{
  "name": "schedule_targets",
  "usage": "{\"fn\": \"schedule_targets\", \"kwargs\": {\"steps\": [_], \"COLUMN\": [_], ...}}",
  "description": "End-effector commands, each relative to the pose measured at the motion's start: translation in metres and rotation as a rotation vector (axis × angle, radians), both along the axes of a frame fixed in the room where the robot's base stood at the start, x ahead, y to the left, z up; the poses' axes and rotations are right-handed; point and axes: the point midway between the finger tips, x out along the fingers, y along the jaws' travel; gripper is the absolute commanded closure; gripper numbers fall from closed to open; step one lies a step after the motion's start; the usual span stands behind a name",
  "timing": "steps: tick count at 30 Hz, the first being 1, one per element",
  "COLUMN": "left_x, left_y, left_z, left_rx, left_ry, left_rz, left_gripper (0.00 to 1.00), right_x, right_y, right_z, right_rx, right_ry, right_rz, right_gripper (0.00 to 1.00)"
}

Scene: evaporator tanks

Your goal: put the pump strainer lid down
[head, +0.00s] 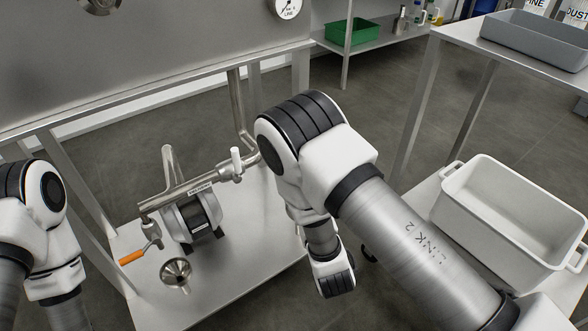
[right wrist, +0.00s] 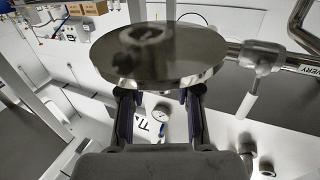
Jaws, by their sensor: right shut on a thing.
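The pump strainer lid (right wrist: 166,55) is a round, shiny steel disc in the right wrist view. My right gripper (right wrist: 160,98) is shut on it, with a finger on each side below the disc. In the head view my right arm hides the lid and gripper. The pump (head: 196,220) stands on the steel stand at the left, joined to steel pipework. A round, funnel-like steel opening (head: 176,270) is in front of it; I cannot tell for sure whether it is the strainer. My left arm shows at the left edge, its gripper out of view.
An orange-handled valve (head: 131,257) and a white-handled valve (head: 236,160) stick out near the pump. The stand's top (head: 240,265) has bare room right of the pump. A white tub (head: 515,215) stands at the right. A grey tray (head: 535,40) is on a table behind.

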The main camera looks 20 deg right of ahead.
Motion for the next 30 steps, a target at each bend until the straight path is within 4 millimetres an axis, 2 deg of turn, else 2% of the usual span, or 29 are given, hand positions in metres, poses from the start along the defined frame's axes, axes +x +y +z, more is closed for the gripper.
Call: {"fn": "schedule_targets", "kwargs": {"steps": [9, 11, 17, 20, 30], "left_x": [0.0, 0.0, 0.0, 0.0, 0.0], "left_y": [0.0, 0.0, 0.0, 0.0, 0.0], "left_z": [0.0, 0.02, 0.062, 0.093, 0.225], "left_rx": [0.0, 0.0, 0.0, 0.0, 0.0], "left_ry": [0.0, 0.001, 0.0, 0.0, 0.0], "left_rz": [0.0, 0.0, 0.0, 0.0, 0.0], "left_gripper": [0.36, 0.36, 0.36, 0.36, 0.36], "right_x": [0.035, 0.033, 0.026, 0.022, 0.001], "right_y": [-0.028, -0.025, -0.025, -0.025, -0.024], "right_z": [-0.014, 0.008, 0.051, 0.085, 0.227], "right_rx": [0.002, -0.001, -0.001, -0.001, -0.001], "right_ry": [-0.003, -0.002, -0.001, -0.002, -0.001], "right_rz": [0.035, 0.042, 0.042, 0.041, 0.041], "right_gripper": [1.0, 1.0, 1.0, 1.0, 1.0]}}
